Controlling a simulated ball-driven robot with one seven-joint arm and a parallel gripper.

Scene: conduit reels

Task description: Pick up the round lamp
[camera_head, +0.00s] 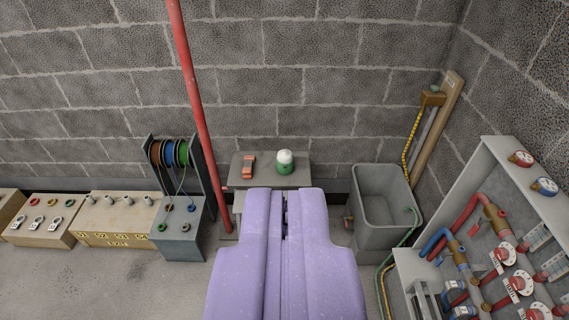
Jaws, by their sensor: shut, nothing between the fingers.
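The round lamp (285,162) has a white dome on a green base. It stands upright on a small grey table (248,171) against the block wall. My gripper (285,199) is the purple shape in the lower middle, with its two fingers together and nothing between them. Its tips are below the lamp in the picture, in front of the table, and apart from the lamp. The gripper hides the front of the table.
An orange object (249,165) lies left of the lamp. A red pipe (196,110) rises left of the table. A grey bin (383,203) stands to the right, and a valve panel (492,246) at far right. Conduit reels (170,153) and boxes (122,218) stand left.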

